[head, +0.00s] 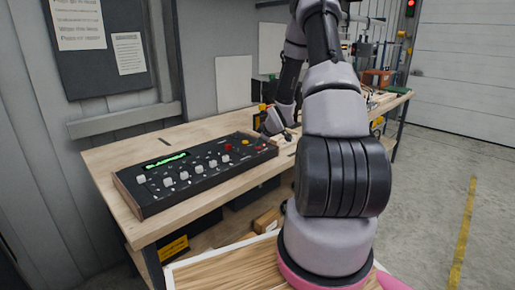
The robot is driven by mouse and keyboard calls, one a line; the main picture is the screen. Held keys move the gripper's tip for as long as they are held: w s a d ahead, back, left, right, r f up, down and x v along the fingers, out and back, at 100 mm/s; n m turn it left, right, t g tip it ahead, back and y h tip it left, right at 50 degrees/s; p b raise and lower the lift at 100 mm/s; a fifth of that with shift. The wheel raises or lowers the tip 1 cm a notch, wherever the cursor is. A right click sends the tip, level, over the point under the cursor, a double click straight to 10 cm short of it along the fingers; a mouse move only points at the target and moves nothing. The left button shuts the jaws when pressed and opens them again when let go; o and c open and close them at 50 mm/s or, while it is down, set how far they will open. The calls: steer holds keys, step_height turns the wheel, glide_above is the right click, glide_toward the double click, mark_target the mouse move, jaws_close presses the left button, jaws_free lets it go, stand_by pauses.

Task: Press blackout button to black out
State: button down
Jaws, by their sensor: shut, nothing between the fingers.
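A black control panel (195,170) with wooden end cheeks lies on the workbench at left. It has a green lit display (166,160) and several white knobs or buttons. A red button (228,148) and a yellow button (245,142) sit toward its right end, with small red parts (264,147) beyond them. No label is readable, so I cannot tell which is the blackout button. My gripper (288,135) is small in view, just past the panel's right end, apart from the buttons as far as I can see. It looks shut and empty.
The wooden workbench (120,155) runs back to the right, with boxes and tools at its far end. A wooden-topped surface (225,272) is in front. Boxes sit below the bench. A grey wall with notices stands behind; open floor (440,190) is at right.

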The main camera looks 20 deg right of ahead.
mark_target(259, 148)
steer(key=shift+r, duration=0.75)
steer(key=shift+r, duration=0.1)
steer(key=shift+r, duration=2.45)
